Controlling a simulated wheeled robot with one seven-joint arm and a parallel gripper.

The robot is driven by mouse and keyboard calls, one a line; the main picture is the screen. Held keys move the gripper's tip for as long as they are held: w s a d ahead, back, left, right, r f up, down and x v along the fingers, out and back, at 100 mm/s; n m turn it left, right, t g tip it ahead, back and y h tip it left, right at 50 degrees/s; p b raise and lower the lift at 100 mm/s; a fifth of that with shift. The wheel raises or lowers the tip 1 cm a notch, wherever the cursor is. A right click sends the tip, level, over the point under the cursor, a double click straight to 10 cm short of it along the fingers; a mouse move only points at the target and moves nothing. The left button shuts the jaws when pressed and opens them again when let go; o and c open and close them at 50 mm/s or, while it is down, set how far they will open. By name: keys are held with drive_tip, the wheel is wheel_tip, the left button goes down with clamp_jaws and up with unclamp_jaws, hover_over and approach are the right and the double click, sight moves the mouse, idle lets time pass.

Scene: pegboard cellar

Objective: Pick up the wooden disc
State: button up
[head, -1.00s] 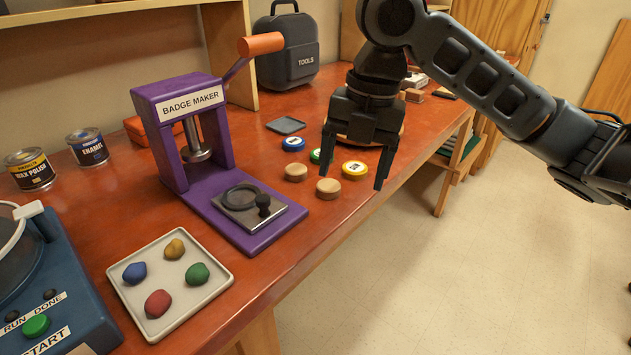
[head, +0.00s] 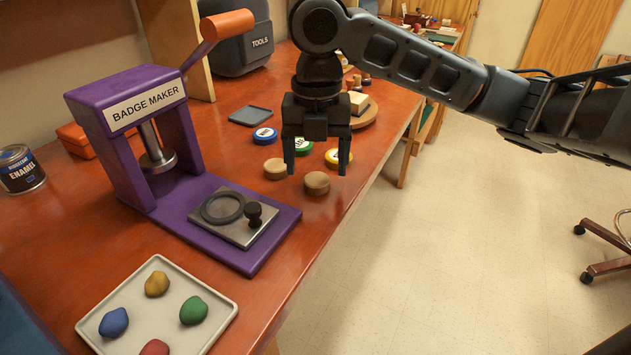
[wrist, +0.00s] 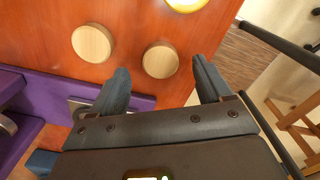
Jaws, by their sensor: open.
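Two plain wooden discs lie on the red-brown bench. The nearer wooden disc (head: 317,183) is by the bench's front edge, and the other wooden disc (head: 275,169) is a little to its left. In the wrist view the nearer disc (wrist: 160,60) shows ahead of and between the fingertips, and the other disc (wrist: 92,43) is left of them. My gripper (head: 316,170) is open, empty and pointing down above the discs. It also shows in the wrist view (wrist: 160,78), with its fingers apart and touching neither disc.
A purple badge maker (head: 125,100) stands left of the discs. Blue (head: 265,136), green and yellow (head: 336,158) badges lie behind them. A tray (head: 95,326) with coloured lumps is at the front left. A dark square dish (head: 250,116) lies farther back.

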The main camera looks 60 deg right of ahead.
sight(317, 183)
drive_tip(key=shift+f, duration=1.4)
drive_tip(key=shift+c, duration=0.3)
drive_tip(key=c, duration=1)
